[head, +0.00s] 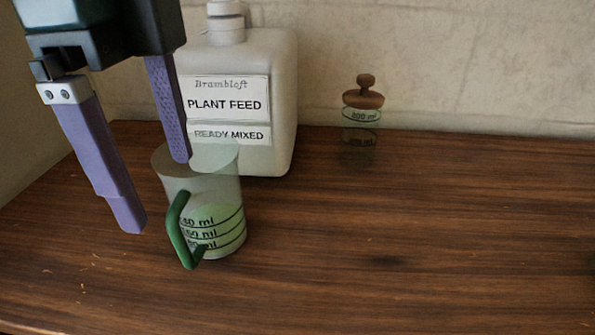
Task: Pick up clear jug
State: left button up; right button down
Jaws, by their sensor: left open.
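The clear jug (225,190) stands upright on the wooden table, left of the middle in the head view. It has a green handle at its front left, black ml markings and a pale green tint low down. My left gripper (155,198) is open above and to the left of the jug. Its right finger overlaps the jug's rim in the picture; I cannot tell whether it is inside or touches it. Its left finger is outside, left of the handle. Nothing is held. My right gripper is not in view.
A white plant feed container (275,70) stands close behind the jug. A small clear bottle with a wooden stopper (363,98) stands further right near the wall. A dark object is cut off at the right edge.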

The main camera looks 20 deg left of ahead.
aim_at(195, 253)
pick_arm(q)
jog(key=shift+w+a+f, duration=0.1)
jog(key=shift+f, duration=0.5)
notch_tip(195, 253, down, 4)
jog(key=shift+r+b, duration=0.2)
jog(key=shift+b, duration=0.7)
jog(key=f, duration=0.1)
jog(key=f+b, duration=0.1)
jog(key=f, duration=0.1)
jog(key=f+b, duration=0.1)
jog(key=f, duration=0.1)
jog(key=shift+w+f, duration=0.25)
jog(key=shift+w, duration=0.05)
jog(key=shift+r, duration=0.1)
grip_shut()
